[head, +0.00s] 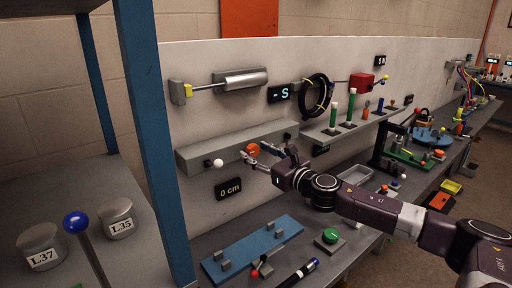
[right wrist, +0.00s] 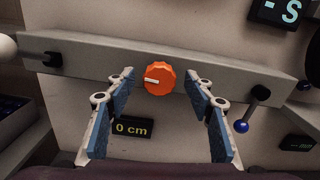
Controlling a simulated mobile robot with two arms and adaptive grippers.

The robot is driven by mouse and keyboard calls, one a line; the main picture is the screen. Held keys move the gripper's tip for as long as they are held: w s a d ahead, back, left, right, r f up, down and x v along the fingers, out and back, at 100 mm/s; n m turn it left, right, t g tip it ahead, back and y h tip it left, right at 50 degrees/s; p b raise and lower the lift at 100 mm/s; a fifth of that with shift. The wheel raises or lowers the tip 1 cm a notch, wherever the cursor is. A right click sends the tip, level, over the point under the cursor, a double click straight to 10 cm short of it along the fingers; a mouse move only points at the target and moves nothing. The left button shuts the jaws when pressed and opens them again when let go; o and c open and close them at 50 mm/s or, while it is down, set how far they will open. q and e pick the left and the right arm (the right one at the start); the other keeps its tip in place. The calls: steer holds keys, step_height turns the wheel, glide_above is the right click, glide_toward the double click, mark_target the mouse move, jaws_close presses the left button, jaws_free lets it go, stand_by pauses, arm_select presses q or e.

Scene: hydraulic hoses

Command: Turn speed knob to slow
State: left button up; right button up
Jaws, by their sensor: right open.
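The orange speed knob (right wrist: 160,88) sits on the front of a long grey bar. Its white pointer mark points left in the right wrist view. In the head view the knob (head: 253,149) shows just beyond my right gripper (head: 261,156). In the right wrist view my right gripper (right wrist: 160,100) is open, with one blue-padded finger on each side of the knob. I see no clear contact between fingers and knob. My left gripper is not in view.
The grey bar (head: 220,151) carries a white ball handle (head: 217,162) at its left. A display reading "0 cm" (head: 228,189) is below it, and a display showing "- S" (head: 280,93) above. A blue plate (head: 250,250) and green button (head: 330,235) lie on the bench below.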

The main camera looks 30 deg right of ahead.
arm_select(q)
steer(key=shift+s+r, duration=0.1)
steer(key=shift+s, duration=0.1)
arm_select(e)
steer(key=shift+w, duration=0.25)
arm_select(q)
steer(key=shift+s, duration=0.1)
arm_select(e)
steer(key=shift+c, duration=0.7)
steer(key=c, duration=1)
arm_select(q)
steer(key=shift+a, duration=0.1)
arm_select(e)
steer(key=shift+m, duration=0.3)
